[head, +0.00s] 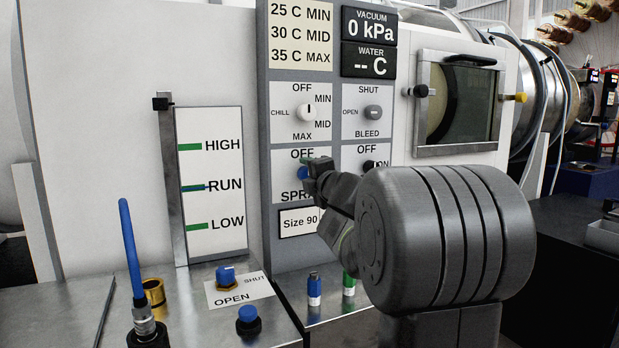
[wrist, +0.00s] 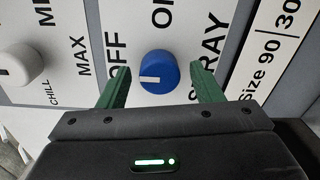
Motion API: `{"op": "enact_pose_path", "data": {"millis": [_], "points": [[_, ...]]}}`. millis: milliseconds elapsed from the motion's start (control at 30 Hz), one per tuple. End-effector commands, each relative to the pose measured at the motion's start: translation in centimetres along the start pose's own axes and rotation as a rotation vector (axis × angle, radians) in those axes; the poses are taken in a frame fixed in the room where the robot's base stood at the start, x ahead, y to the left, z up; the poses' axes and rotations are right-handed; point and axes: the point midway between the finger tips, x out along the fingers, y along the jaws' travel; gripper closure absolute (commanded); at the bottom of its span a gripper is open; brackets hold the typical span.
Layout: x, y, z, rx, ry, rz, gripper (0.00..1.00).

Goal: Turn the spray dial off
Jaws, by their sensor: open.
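The blue spray dial (wrist: 158,72) is in the middle of the wrist view, with OFF to its left, ON above it and SPRAY to its right. A white mark on its face points left, toward the OFF side. My gripper (wrist: 159,69) is open, with one green finger on each side of the dial. Gaps show between fingers and dial, so I see no contact. In the head view the dial (head: 303,173) is partly hidden by my gripper (head: 312,166) and wrist, which also cover part of the labels.
A white chill dial (head: 307,112) and a grey bleed knob (head: 373,112) sit above on the panel. A dark knob (head: 369,166) is close to the right. A blue open/shut knob (head: 226,275) and a blue hose (head: 131,245) are at lower left.

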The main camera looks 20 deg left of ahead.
Motion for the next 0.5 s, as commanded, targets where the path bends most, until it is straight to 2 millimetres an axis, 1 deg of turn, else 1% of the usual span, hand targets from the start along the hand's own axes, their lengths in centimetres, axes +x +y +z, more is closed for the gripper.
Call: {"op": "enact_pose_path", "data": {"millis": [133, 267, 367, 500], "points": [[-0.4, 0.1, 0.0, 0.0, 0.0, 0.001, 0.41], [-1.8, 0.2, 0.1, 0.0, -0.001, 0.002, 0.41], [-3.7, 0.2, 0.1, 0.0, -0.003, 0.001, 0.41], [-6.9, 0.3, 0.1, 0.0, -0.004, 0.001, 0.41]]}}
